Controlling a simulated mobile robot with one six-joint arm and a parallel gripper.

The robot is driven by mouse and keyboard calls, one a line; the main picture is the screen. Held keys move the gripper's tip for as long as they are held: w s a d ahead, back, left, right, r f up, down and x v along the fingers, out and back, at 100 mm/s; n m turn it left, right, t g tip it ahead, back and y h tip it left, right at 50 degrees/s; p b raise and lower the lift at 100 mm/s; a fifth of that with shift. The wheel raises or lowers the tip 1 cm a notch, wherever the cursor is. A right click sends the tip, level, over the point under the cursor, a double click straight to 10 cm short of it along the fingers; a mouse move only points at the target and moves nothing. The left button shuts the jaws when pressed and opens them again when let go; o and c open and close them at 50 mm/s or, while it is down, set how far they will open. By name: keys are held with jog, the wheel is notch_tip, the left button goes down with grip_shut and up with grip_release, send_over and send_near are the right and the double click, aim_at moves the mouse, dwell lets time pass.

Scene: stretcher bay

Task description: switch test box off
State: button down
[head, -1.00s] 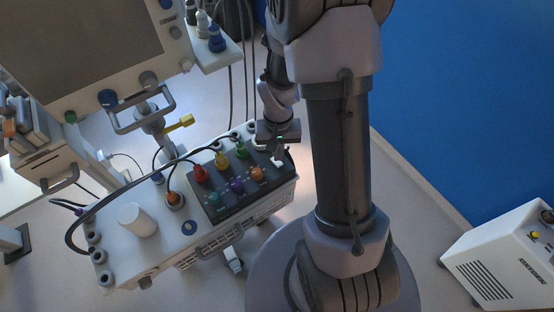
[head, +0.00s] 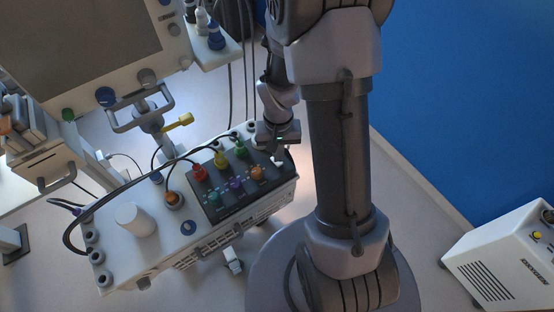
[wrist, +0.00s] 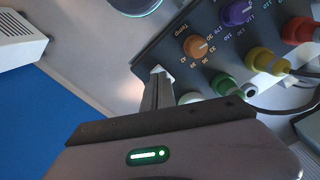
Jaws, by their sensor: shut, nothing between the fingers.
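The test box (head: 190,215) is a pale box with a dark panel (head: 222,204) bearing red, yellow, green, teal, purple and orange knobs or plugs. My gripper (head: 279,158) is shut and empty over the panel's right end, beside the orange knob (head: 257,173). In the wrist view my gripper's fingertips (wrist: 161,72) are together at the panel's edge, left of the orange knob (wrist: 195,46). Whether the tips touch the panel cannot be told. A small part of the panel under the fingers is hidden, and no switch shows clearly there.
A monitor (head: 80,45) on a stand with a handle and yellow lever (head: 178,122) stands at the upper left. Black cables loop over the box. A white cylinder (head: 136,219) stands on its left part.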

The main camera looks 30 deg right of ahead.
jog(key=shift+f+b, duration=0.6)
jog(key=shift+f, duration=0.1)
dwell(0.3)
notch_tip(320, 180, up, 7)
jog(key=p, duration=0.5)
jog(key=shift+r, duration=0.1)
jog(key=s+a+r+t+b, duration=0.2)
jog(key=a+r+t+b, duration=0.1)
jog(key=a+r+b, duration=0.45)
jog(key=s+a+r+n+t+y+b, duration=0.1)
jog(key=s+a+r+b, duration=0.3)
jog(key=s, duration=0.5)
jog(key=a+t+y+b, duration=0.1)
jog(key=a+b, duration=0.1)
jog(key=a, duration=0.1)
jog(key=shift+s+t, duration=0.15)
jog(key=shift+t, duration=0.25)
